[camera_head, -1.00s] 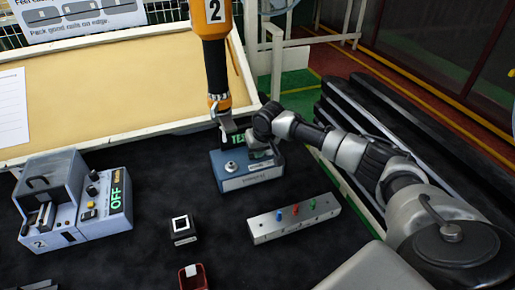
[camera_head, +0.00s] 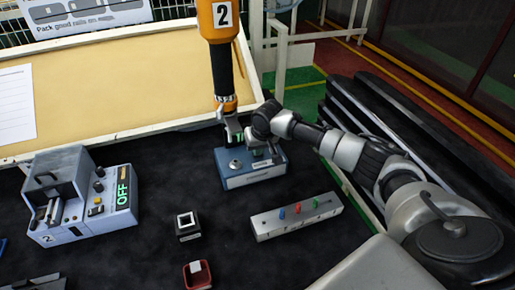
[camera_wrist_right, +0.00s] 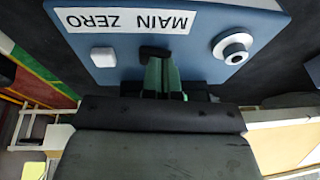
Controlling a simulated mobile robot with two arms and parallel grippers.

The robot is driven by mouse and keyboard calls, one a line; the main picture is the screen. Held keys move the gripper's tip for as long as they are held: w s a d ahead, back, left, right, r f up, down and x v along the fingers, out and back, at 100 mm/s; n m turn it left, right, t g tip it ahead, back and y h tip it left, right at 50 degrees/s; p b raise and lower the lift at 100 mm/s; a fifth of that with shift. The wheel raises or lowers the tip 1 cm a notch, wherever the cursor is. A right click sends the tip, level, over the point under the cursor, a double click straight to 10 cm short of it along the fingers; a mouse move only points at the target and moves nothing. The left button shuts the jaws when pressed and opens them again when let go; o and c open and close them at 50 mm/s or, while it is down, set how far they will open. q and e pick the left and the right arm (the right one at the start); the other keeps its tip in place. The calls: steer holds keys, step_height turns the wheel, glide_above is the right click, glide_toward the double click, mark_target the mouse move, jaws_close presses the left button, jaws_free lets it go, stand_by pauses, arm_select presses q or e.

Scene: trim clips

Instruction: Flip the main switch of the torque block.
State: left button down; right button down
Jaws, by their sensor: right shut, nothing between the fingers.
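The torque block (camera_head: 250,180) is a blue box with a grey front label, on the dark table below the hanging orange screwdriver. In the right wrist view its top (camera_wrist_right: 75,52) appears upside down, with a "MAIN ZERO" label (camera_wrist_right: 125,21), a white square button (camera_wrist_right: 103,57), a small black switch (camera_wrist_right: 156,52) and a round silver socket (camera_wrist_right: 233,47). My right gripper (camera_head: 270,153) is shut and empty over the block. Its green fingertips (camera_wrist_right: 163,72) are right at the black switch; I cannot tell whether they touch. My left gripper is not in view.
The orange screwdriver (camera_head: 220,20) hangs close beside my right gripper. A grey machine reading OFF (camera_head: 85,195) stands left. A grey bar with coloured pegs (camera_head: 297,217), a small black box (camera_head: 187,226) and a red bin (camera_head: 197,275) lie in front. Dark rails (camera_head: 400,110) are at right.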

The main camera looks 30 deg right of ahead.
step_height(320, 180, up, 4)
steer(key=p, duration=0.3)
steer(key=shift+d+p, duration=0.1)
steer(key=shift+p, duration=0.3)
steer(key=shift+s+r, duration=0.15)
steer(key=shift+r, duration=0.15)
steer(key=b+v, duration=0.2)
steer(key=v, duration=0.7)
steer(key=shift+b, duration=0.3)
steer(key=shift+s, duration=0.15)
